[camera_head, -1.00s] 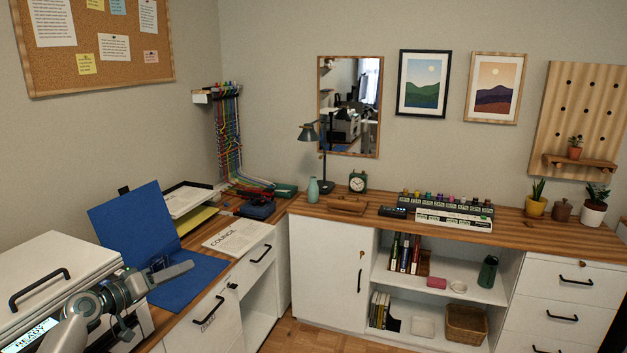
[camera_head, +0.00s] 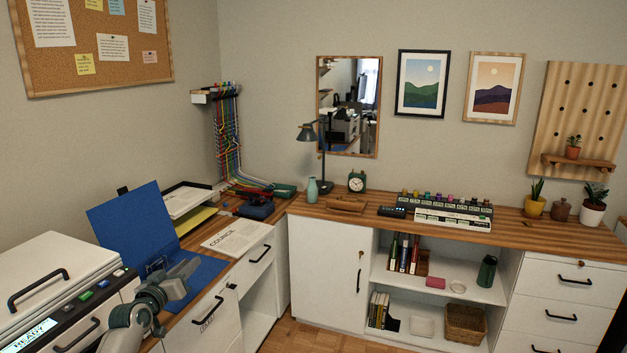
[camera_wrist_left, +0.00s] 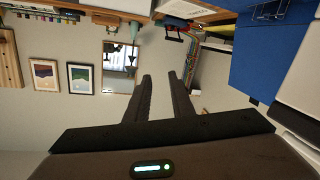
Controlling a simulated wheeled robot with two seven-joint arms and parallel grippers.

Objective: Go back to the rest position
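My left gripper (camera_head: 181,277) is over the lower part of the open blue binder (camera_head: 126,223) in the head view, at the left desk. The left wrist view shows its two dark fingers (camera_wrist_left: 160,78) parallel with a gap between them and nothing in the gap. The blue binder also shows at the upper right of the left wrist view (camera_wrist_left: 258,52). My left forearm comes in beside the white machine's front. My right gripper is in neither view.
A white machine (camera_head: 52,264) with a READY display stands at the lower left, close to my left arm. A COUNCIL paper (camera_head: 236,237) lies right of the binder. The wooden desk (camera_head: 287,209) continues right. The floor (camera_head: 300,335) in front is clear.

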